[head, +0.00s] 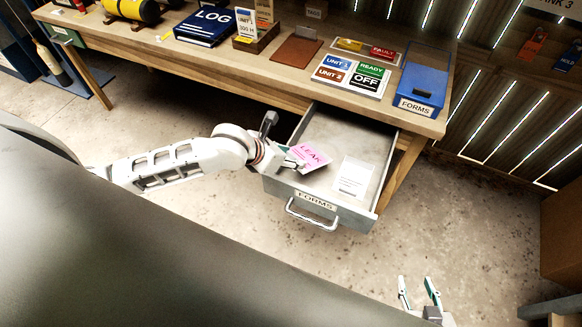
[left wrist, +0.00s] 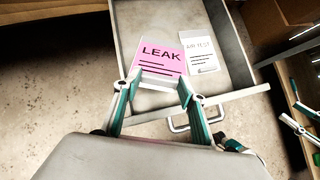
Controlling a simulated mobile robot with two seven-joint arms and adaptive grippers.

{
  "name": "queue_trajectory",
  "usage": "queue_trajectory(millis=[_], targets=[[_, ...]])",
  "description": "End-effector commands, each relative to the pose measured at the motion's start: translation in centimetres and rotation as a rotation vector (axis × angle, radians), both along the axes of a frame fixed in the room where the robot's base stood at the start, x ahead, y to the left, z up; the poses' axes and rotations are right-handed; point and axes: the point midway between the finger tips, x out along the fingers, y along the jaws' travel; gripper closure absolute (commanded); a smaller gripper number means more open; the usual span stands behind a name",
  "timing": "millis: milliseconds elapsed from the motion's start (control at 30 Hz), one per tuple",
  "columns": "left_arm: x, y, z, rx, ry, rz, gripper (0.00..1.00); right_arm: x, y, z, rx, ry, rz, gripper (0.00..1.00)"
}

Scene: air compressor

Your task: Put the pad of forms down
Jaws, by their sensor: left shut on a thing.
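The pink pad of forms marked LEAK (head: 311,156) is at the left side of the open drawer (head: 372,195), over its inside. In the left wrist view the pink pad (left wrist: 160,56) lies just beyond my fingertips. My left gripper (head: 291,161) is shut on the pad's near edge. It also shows in the left wrist view (left wrist: 155,88). I cannot tell whether the pad touches the drawer floor. A white pad marked AIR TEST (left wrist: 200,52) lies in the drawer to the right. My right gripper (head: 419,290) is open and empty, low at the bottom right of the head view.
The drawer's front has a FORMS label and a handle (head: 311,220). The drawer's middle is bare.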

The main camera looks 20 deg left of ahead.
Motion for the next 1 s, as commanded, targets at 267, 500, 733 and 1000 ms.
queue_trajectory(millis=[267,500,733,1000], targets=[[0.0,0.0,-2.5,0.000,0.001,0.001,0.88,0.0,0.0,0.0,0.000,-0.001,0.000,0.60],[0.0,0.0,-5.6,-0.002,0.001,0.001,0.88,0.0,0.0,0.2,0.000,0.000,-0.001,0.60],[0.0,0.0,-6.0,0.001,-0.003,-0.001,0.88,0.1,-0.2,0.1,0.000,0.000,-0.006,0.60],[0.0,0.0,-6.2,-0.001,-0.002,0.000,0.49,0.1,-0.1,0.0,0.002,0.001,-0.008,0.60]])
